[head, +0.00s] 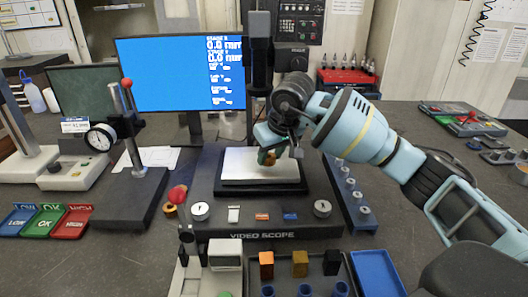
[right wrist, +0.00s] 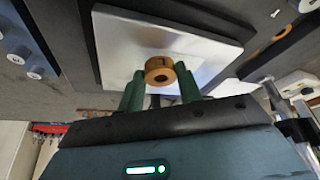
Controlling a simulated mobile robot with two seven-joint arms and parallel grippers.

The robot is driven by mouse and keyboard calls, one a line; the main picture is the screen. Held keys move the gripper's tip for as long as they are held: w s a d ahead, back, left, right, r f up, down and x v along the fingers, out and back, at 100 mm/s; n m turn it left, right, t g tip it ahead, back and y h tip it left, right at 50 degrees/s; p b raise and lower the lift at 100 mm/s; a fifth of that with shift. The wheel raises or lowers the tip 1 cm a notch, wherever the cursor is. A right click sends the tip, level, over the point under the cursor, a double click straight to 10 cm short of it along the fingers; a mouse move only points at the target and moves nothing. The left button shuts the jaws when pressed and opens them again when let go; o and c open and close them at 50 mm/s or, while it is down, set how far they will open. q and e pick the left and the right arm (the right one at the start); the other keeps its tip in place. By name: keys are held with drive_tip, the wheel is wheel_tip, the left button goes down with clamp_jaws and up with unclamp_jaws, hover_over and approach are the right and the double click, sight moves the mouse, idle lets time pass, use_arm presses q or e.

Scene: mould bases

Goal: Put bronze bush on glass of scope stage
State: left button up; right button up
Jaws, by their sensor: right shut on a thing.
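The bronze bush (right wrist: 160,71) is a short brown-orange ring with a central hole. My right gripper (head: 268,157) is shut on it; in the right wrist view the green fingers hold it from both sides (right wrist: 160,88). In the head view the bush (head: 270,160) shows small between the fingers. The glass of the scope stage (head: 238,168) is a pale bright plate on a dark base marked VIDEO SCOPE. It also shows in the right wrist view (right wrist: 115,40). The gripper and bush are over the glass; I cannot tell whether the bush touches it. My left gripper is not in view.
The scope column (head: 260,60) stands behind the stage. A dial gauge stand (head: 135,165) is to the left. Low, OK and high trays (head: 43,220) lie at far left. A holder with coloured blocks (head: 300,264) and a blue tray (head: 377,272) are in front.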

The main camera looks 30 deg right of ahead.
drive_tip(key=shift+w, duration=0.25)
drive_tip(key=w, duration=0.2)
drive_tip(key=shift+w+a, duration=0.2)
drive_tip(key=shift+w, duration=0.15)
drive_tip(key=shift+w+f, duration=0.2)
drive_tip(key=shift+f, duration=0.4)
drive_tip(key=shift+s+f, duration=0.1)
drive_tip(key=shift+f, duration=0.25)
drive_tip(key=o, duration=1.2)
